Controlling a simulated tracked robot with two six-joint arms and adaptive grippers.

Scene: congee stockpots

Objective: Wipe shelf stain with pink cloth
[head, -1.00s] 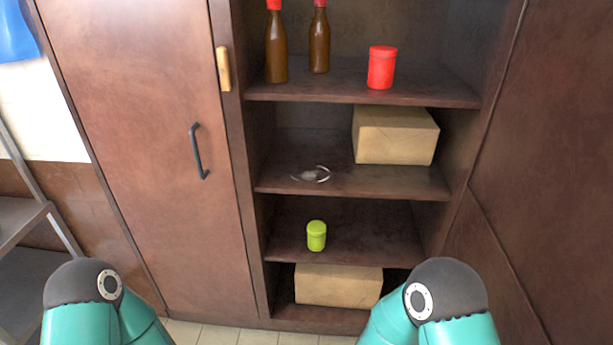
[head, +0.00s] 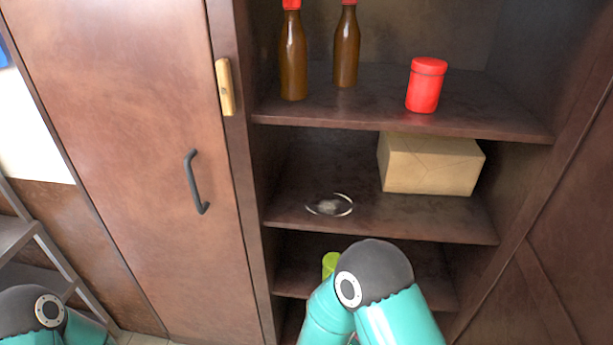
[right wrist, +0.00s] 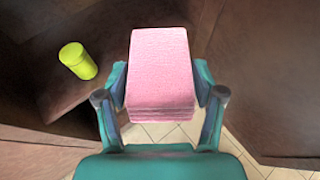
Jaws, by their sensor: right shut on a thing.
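The stain (head: 330,205), a pale ring-like smudge, lies on the middle shelf (head: 390,217) of the open cabinet, left of a cardboard box. The pink cloth (right wrist: 160,68), a folded block, is held between the fingers of my right gripper (right wrist: 160,92) in the right wrist view. The gripper is in front of the lower shelf, apart from the stain. In the head view the right arm's teal and black links show at the lower middle, but its gripper and the cloth are hidden. My left gripper is out of view; only a left arm link shows at lower left.
A cardboard box (head: 430,165) stands on the stained shelf, to the right. Two brown bottles (head: 293,60) and a red jar (head: 426,85) stand on the shelf above. A green jar (right wrist: 77,61) sits on the shelf below. A closed door with a handle (head: 195,182) is at left.

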